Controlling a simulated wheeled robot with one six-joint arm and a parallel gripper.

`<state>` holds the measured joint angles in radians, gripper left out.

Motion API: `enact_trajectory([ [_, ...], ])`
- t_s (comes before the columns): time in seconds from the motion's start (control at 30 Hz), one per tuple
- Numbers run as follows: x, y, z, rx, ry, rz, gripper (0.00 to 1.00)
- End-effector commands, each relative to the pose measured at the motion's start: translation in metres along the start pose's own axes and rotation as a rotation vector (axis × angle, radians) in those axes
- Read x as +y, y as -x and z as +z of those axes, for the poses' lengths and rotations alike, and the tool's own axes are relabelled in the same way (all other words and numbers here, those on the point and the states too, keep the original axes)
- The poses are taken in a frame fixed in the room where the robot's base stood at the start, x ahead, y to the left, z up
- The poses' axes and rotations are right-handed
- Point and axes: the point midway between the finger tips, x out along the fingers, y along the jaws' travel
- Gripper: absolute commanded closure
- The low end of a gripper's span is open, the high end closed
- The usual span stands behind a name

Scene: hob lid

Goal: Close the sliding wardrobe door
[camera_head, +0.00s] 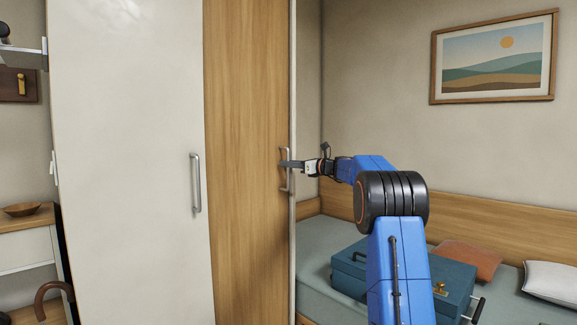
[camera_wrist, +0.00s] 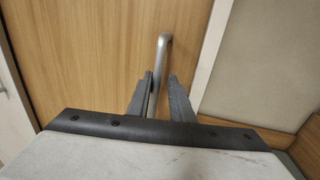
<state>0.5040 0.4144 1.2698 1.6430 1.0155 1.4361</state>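The wardrobe has a white door (camera_head: 130,150) on the left with a vertical grey handle (camera_head: 195,183), and a wood-grain door (camera_head: 245,150) on the right. The wood door has its own vertical metal bar handle (camera_head: 287,155) near its right edge, beside a pale upright edge strip. My gripper (camera_head: 288,164) is at this handle, reaching in from the right. In the wrist view, my gripper (camera_wrist: 162,96) is open, with the bar handle (camera_wrist: 162,55) between its fingers, closer to the left finger. A gap shows on the right side. The handle's lower part is hidden.
A bed with a wooden headboard (camera_head: 480,185) stands to the right, carrying a teal suitcase (camera_head: 350,262), a brown cushion (camera_head: 465,258) and a white pillow (camera_head: 552,281). A framed picture (camera_head: 494,58) hangs above. A small cabinet with a wooden bowl (camera_head: 21,209) stands left.

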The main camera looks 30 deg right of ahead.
Motion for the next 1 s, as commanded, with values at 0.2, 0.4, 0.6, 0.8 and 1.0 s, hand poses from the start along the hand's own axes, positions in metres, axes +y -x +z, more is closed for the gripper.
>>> enact_trajectory([
  [0.2,0.000,0.003,-0.001,0.001,-0.001,0.000,0.83],
  [0.4,0.000,0.028,0.000,0.001,-0.001,-0.001,0.83],
  [0.6,-0.001,0.068,0.000,0.000,0.000,-0.003,0.83],
  [0.8,-0.001,0.108,0.000,0.000,0.000,-0.002,0.83],
  [1.0,-0.001,0.144,0.000,0.000,0.000,-0.003,0.83],
])
